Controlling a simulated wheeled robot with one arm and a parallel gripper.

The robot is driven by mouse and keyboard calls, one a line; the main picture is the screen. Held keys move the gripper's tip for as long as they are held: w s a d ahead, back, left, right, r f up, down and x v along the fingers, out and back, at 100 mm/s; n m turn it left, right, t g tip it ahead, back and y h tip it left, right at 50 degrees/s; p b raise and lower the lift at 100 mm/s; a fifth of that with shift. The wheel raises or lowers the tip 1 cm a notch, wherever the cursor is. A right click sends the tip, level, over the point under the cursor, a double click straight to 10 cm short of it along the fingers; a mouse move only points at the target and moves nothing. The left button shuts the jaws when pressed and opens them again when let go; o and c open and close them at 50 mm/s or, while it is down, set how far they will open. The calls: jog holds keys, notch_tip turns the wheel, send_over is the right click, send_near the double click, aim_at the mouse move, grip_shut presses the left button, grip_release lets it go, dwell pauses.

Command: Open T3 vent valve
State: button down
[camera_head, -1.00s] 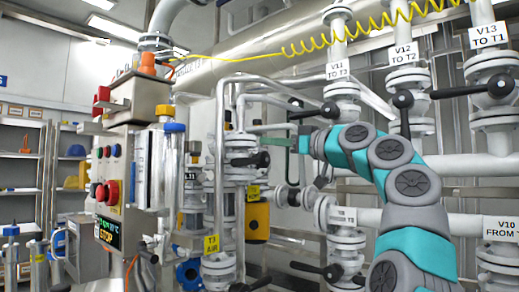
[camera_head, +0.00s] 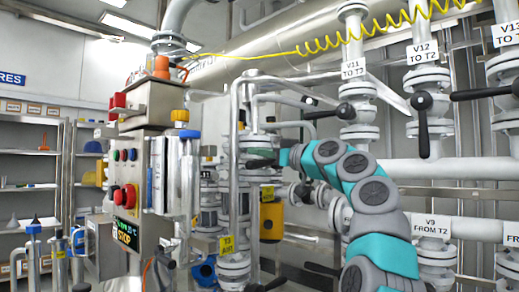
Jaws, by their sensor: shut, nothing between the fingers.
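A yellow tag (camera_head: 226,244) that starts with T3 hangs on the piping at lower centre; its second line is too small to read surely. A black lever (camera_head: 262,163) sits on the flanged valve (camera_head: 242,148) above it, by the vertical pipes. No readable label marks this as the T3 vent valve. My teal and grey arm reaches in from the lower right. My gripper (camera_head: 284,158) is at its far end, shut and small in view, just right of the black lever. I cannot tell whether it touches the lever.
A control cabinet with a red button (camera_head: 126,196) and a STOP display (camera_head: 124,232) stands left. Valves labelled V11 TO T3 (camera_head: 354,68) and V12 TO T2 (camera_head: 422,52) hang above my arm. A yellow coiled hose (camera_head: 350,40) crosses the top. Shelves (camera_head: 30,150) stand far left.

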jog(key=shift+d+f, duration=0.15)
jog(key=shift+f, duration=0.5)
